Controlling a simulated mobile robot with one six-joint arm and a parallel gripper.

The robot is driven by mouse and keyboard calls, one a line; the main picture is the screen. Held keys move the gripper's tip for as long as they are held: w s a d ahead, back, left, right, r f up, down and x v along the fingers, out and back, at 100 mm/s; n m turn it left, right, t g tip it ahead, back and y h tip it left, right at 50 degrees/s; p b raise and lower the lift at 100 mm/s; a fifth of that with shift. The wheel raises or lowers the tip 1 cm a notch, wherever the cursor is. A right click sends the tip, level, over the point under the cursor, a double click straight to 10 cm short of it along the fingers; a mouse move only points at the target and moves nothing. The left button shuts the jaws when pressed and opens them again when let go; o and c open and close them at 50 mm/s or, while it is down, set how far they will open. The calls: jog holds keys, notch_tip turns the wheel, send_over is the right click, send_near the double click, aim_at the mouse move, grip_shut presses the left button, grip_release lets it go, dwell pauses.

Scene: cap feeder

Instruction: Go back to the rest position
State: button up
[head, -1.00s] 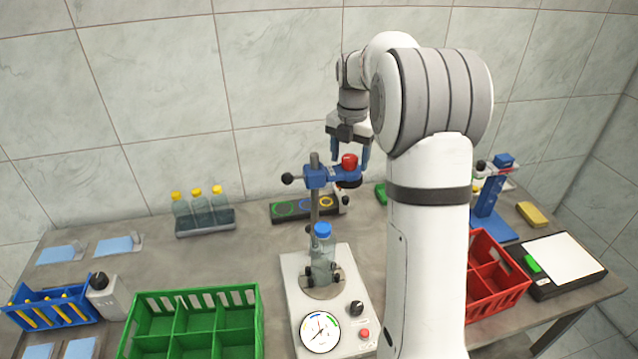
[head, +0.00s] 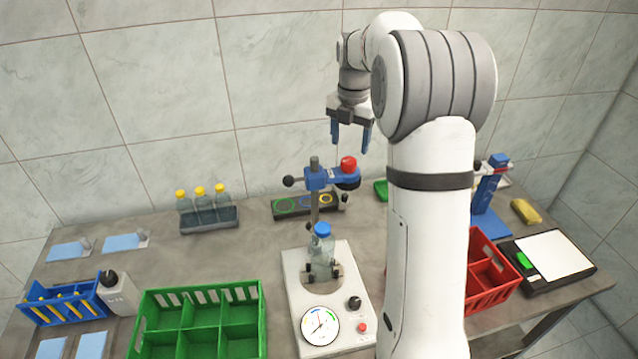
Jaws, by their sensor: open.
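My gripper (head: 350,136) is open and empty, with its blue fingers pointing down. It hangs in the air above the blue clamp head (head: 328,177) of the cap feeder stand. A red cap-like piece (head: 348,163) sits on the right end of that head, below the fingers and apart from them. Under the head, a clear bottle with a blue cap (head: 322,230) stands upright on the white base (head: 297,290), which carries a round dial (head: 320,326). My arm hides part of the table to the right of the stand.
A green crate (head: 262,330) stands at the front left and a red crate (head: 495,296) at the right. A rack (head: 209,226) of yellow-capped bottles, a tray with coloured rings (head: 284,206), a blue stand (head: 488,195) and a scale (head: 553,255) are on the table. The air around my gripper is clear.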

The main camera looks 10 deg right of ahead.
jog(key=s+a+f+m+t+b, duration=0.1)
jog(key=s+a+f+m+b, duration=0.1)
jog(key=s+m, duration=0.7)
jog(key=s+a+f+m+t+b, duration=0.1)
jog(key=s+a+m, duration=0.3)
jog(key=s+m, duration=0.5)
jog(key=s+a+f+m+t+b, duration=0.1)
jog(key=s+a+f+m+b, duration=0.1)
jog(key=s+m, duration=0.7)
jog(key=s+f+b, duration=0.1)
jog(key=s, duration=0.3)
jog(key=shift+a, duration=0.4)
jog(key=shift+w+f, duration=0.1)
